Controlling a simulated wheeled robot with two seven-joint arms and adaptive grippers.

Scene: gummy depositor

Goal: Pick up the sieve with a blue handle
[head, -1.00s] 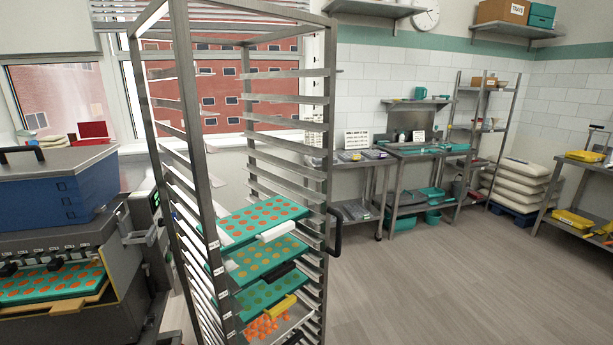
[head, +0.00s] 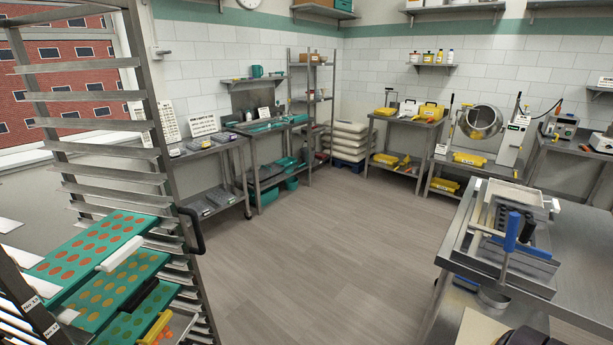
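The metal table (head: 585,262) at right carries metal trays or frames (head: 510,212) and a second blue-handled tool (head: 500,238). A tall tray rack (head: 160,130) with teal moulds stands at left. The grey floor (head: 330,250) between them is clear.

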